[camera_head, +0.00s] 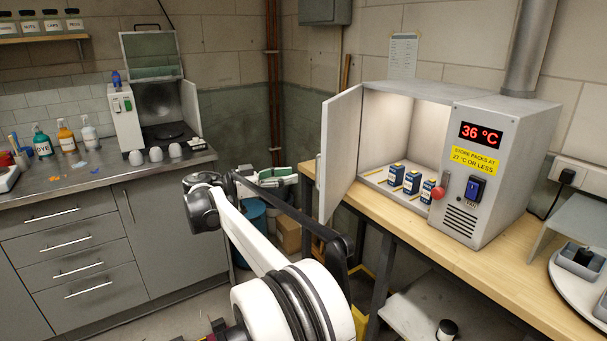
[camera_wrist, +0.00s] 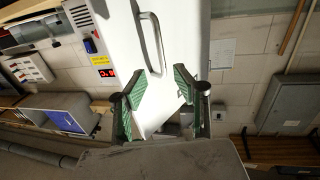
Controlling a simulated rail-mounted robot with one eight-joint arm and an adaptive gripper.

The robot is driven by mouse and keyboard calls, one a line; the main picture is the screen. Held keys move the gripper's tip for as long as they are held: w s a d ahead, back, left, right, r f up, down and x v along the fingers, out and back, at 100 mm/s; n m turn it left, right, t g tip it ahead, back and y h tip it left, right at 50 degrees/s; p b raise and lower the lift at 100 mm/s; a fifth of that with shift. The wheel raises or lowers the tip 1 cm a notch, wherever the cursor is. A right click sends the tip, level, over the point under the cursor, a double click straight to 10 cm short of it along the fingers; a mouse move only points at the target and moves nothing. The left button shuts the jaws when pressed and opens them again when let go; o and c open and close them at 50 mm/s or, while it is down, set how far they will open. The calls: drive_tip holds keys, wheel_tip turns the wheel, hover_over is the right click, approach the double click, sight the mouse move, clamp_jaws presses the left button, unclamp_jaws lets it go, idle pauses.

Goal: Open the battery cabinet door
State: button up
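The battery cabinet (camera_head: 520,140) stands on the wooden bench at right. Its pale door (camera_head: 341,155) is swung wide open to the left, and the lit interior shows. My gripper (camera_head: 274,176), with green finger pads, is left of the door's free edge in the head view. In the wrist view my gripper (camera_wrist: 157,98) is open, its fingers spread. The door (camera_wrist: 180,40) lies beyond them, its corner showing between the fingers. The door's bar handle (camera_wrist: 153,42) shows above the fingers, not gripped. Contact between fingers and door cannot be told.
Several blue battery packs (camera_head: 412,182) stand inside the cabinet. Its front has a red 36 °C display (camera_head: 482,135), a red knob (camera_head: 438,193) and a blue switch (camera_head: 475,188). A grey counter (camera_head: 100,175) with bottles is at left. A round tray (camera_head: 562,290) is at right.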

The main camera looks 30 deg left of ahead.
drive_tip(key=shift+v, duration=1.3)
drive_tip(key=shift+c, duration=0.5)
